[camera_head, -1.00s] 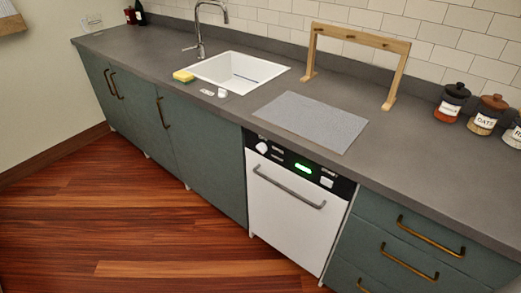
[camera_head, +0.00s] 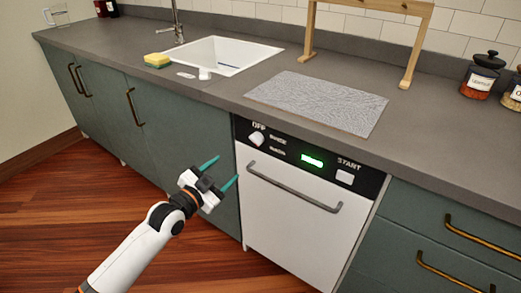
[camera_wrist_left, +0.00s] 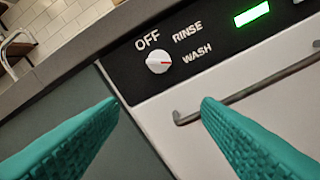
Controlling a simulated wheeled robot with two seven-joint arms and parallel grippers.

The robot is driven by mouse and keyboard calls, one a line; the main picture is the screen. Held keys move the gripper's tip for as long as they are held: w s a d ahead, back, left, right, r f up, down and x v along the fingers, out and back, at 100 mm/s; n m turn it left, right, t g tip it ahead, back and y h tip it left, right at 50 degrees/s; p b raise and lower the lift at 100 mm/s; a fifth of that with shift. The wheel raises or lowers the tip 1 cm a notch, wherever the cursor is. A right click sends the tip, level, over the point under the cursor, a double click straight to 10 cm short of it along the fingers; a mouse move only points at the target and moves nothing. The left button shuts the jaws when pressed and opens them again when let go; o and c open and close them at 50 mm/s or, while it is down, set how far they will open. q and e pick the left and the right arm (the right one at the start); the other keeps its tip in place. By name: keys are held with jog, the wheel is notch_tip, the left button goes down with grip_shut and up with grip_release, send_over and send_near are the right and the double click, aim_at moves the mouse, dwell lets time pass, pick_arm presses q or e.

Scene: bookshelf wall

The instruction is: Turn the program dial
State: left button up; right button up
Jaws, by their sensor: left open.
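The program dial (camera_head: 257,138) is a white round knob at the left end of the dishwasher's black control panel (camera_head: 292,155). In the left wrist view the dial (camera_wrist_left: 159,61) has a red pointer mark aimed right, between the RINSE and WASH labels; OFF is printed above it. My left gripper (camera_head: 222,174) is open and empty, below and left of the dial in the head view. Its teal fingers (camera_wrist_left: 160,125) stand apart in the wrist view, with the dial seen beyond and above the gap. My right gripper is not in view.
The dishwasher's handle bar (camera_head: 293,187) juts out below the panel, close to the right finger in the wrist view. A START button (camera_head: 345,177) and lit green display (camera_head: 312,161) sit right of the dial. The grey countertop (camera_head: 215,95) overhangs above.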

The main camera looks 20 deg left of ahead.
aim_at(256, 140)
pick_arm(q)
jog(key=shift+m+h, duration=0.3)
jog(key=shift+h, duration=0.1)
jog(key=r+x, duration=0.1)
jog(key=x, duration=0.2)
jog(key=b+x, duration=0.1)
jog(key=x, duration=0.3)
jog(key=d+r+x, duration=0.1)
jog(key=x, duration=0.3)
jog(key=shift+w+r, duration=0.1)
jog(key=shift+r, duration=0.25)
jog(key=shift+w+d, duration=0.2)
jog(key=shift+w, duration=0.2)
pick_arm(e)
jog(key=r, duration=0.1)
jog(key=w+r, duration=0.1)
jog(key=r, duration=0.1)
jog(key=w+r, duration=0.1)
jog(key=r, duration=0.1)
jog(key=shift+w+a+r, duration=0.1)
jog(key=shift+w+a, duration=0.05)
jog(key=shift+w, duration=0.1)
pick_arm(q)
jog(key=c, duration=1)
